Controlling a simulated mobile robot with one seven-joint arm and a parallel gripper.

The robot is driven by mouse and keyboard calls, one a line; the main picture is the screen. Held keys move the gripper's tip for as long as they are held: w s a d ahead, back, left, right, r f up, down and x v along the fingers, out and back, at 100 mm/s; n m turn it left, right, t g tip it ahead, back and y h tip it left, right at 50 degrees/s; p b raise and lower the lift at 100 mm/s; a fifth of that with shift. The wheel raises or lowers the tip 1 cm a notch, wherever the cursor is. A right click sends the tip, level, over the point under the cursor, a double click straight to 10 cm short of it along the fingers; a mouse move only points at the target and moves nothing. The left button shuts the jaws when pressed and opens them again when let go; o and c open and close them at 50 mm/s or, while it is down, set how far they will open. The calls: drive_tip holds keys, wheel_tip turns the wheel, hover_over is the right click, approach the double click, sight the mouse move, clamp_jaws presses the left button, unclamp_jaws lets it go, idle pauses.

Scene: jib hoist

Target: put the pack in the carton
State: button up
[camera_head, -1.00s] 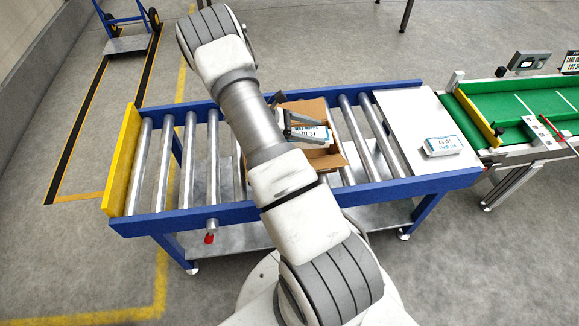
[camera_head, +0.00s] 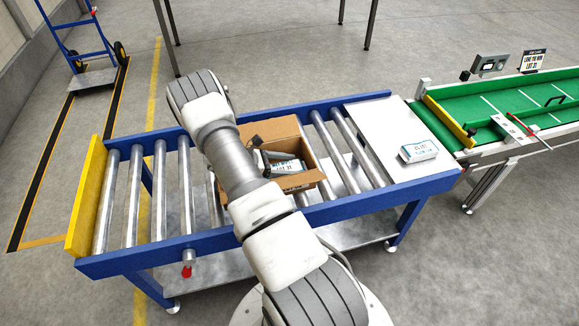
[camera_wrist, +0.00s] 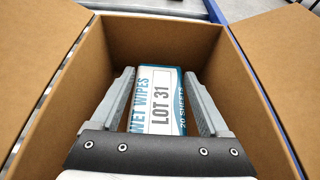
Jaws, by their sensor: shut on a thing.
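The pack (camera_wrist: 158,98) is a white and teal box labelled "WET WIPES", "LOT 31" and "20 SHEETS". It lies between the two grey fingers of my gripper (camera_wrist: 158,78), which is shut on its sides. The open brown carton (camera_wrist: 125,35) surrounds the pack and the fingers, with its flaps spread outward. In the head view the carton (camera_head: 302,181) stands on the rollers, and the pack (camera_head: 287,167) shows inside it, partly covered by my gripper (camera_head: 276,160). I cannot tell whether the pack touches the carton's floor.
A second white and blue pack (camera_head: 418,151) lies on the white plate (camera_head: 375,118) at the right end of the roller table. A green conveyor (camera_head: 490,105) stands farther right, with a sign (camera_head: 533,61) reading "LOT 31". A yellow end stop (camera_head: 87,200) closes the left end.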

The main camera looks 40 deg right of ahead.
drive_tip(key=shift+r, duration=0.1)
drive_tip(key=shift+f, duration=0.2)
drive_tip(key=o, duration=1.3)
drive_tip(key=shift+r, duration=0.15)
